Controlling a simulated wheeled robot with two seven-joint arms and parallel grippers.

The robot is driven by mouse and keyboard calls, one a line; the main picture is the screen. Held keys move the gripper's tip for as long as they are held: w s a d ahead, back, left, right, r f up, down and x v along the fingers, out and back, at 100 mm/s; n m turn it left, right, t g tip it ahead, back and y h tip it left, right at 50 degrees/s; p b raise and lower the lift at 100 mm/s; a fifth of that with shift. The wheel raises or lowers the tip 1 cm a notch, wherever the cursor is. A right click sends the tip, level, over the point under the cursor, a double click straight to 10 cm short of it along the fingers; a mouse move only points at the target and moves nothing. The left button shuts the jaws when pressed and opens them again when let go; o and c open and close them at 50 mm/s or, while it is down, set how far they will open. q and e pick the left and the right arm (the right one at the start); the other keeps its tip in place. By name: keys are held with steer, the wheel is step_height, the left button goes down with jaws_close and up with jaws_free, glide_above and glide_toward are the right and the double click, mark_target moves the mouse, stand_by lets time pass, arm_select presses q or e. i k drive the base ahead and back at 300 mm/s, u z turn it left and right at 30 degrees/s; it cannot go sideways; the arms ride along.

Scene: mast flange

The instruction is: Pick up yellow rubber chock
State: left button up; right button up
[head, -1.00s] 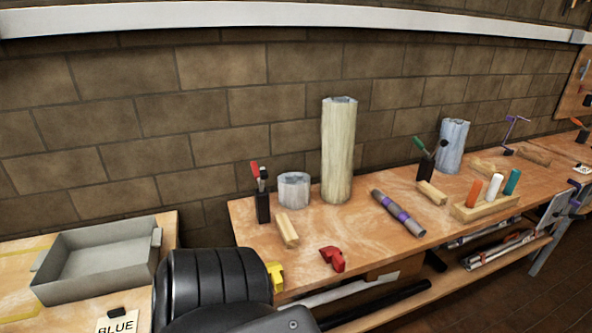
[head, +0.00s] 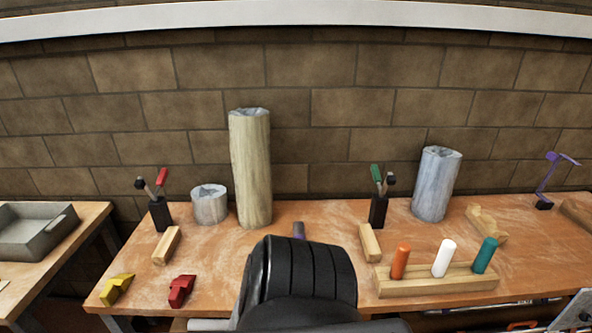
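The yellow rubber chock (head: 117,289) lies on the front left corner of the wooden workbench (head: 208,258). A similar red chock (head: 181,290) lies just to its right. A black ribbed arm part of mine rises at the bottom middle of the head view, to the right of both chocks, and covers part of the bench. Neither of my grippers shows in the head view, so I cannot see their fingers. Nothing is seen touching the yellow chock.
A tall pale column (head: 251,170) and a short grey cylinder (head: 209,205) stand behind. A wooden block (head: 167,246) lies behind the chocks. A rack (head: 436,283) holds orange, white and teal pegs. A grey tray (head: 28,240) sits on a separate table at left, across a gap.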

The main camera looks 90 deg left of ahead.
mark_target(116, 285)
steer(key=i, duration=0.4)
steer(key=u, duration=2.55)
